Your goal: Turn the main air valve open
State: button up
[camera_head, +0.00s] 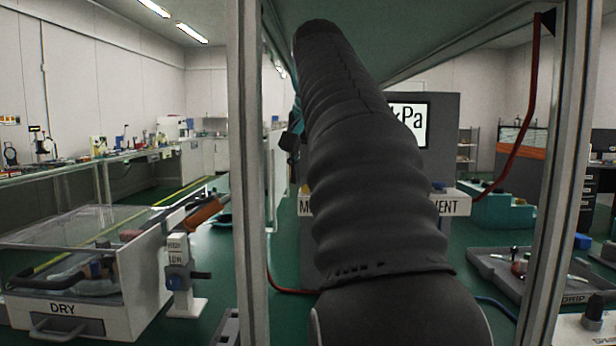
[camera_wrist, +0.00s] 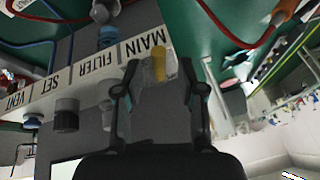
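In the wrist view, which shows the panel upside down, a yellow valve handle (camera_wrist: 158,66) sits beside the MAIN label on the white label strip (camera_wrist: 126,50). My gripper (camera_wrist: 160,72) is open, with one finger on each side of the handle. I cannot tell whether either finger touches it. In the head view my arm covers most of the panel, and the yellow handle and my fingers are hidden. Only the ends of the white label strip (camera_head: 456,205) show there, with an M at left and VENT at right.
Grey knobs (camera_wrist: 66,113) stand along the strip near FILTER and SET. A screen (camera_head: 410,122) reading kPa is behind my arm. Metal posts (camera_head: 247,170) frame the view. A DRY box (camera_head: 60,310) is at left, a grey tray (camera_head: 530,272) at right. A red hose (camera_head: 519,135) hangs at right.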

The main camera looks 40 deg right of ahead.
jog(key=s+a+r, duration=0.2)
jog(key=s+a, duration=0.4)
jog(key=s, duration=0.5)
jog(key=shift+s, duration=0.3)
